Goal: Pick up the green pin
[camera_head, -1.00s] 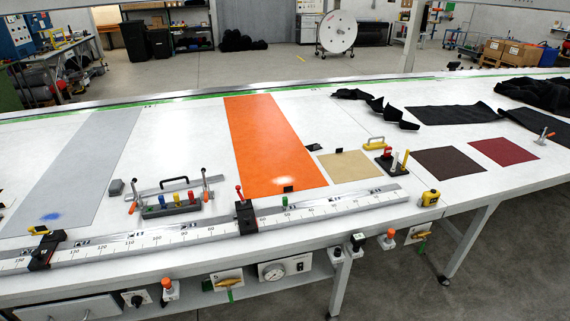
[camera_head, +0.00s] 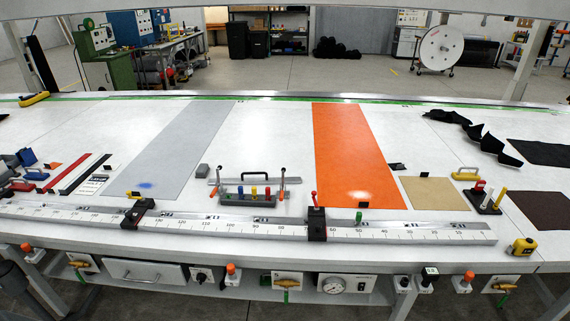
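A small green pin (camera_head: 359,216) stands upright on or just behind the long white ruler rail (camera_head: 400,234) along the front of the table, right of a black slider block (camera_head: 316,224) with a red knob. It is close to the front edge of the orange sheet (camera_head: 350,160). A dark block (camera_head: 248,201) left of it holds several coloured pins, among them a blue, a yellow and a red one. Neither of my grippers shows in the view.
Two upright orange-handled clamps flank the pin block, with a black-handled bar (camera_head: 257,179) behind it. A yellow tape measure (camera_head: 522,246) lies at the right front. A tan sheet (camera_head: 435,192) lies right of the orange sheet. The table's middle back is mostly clear.

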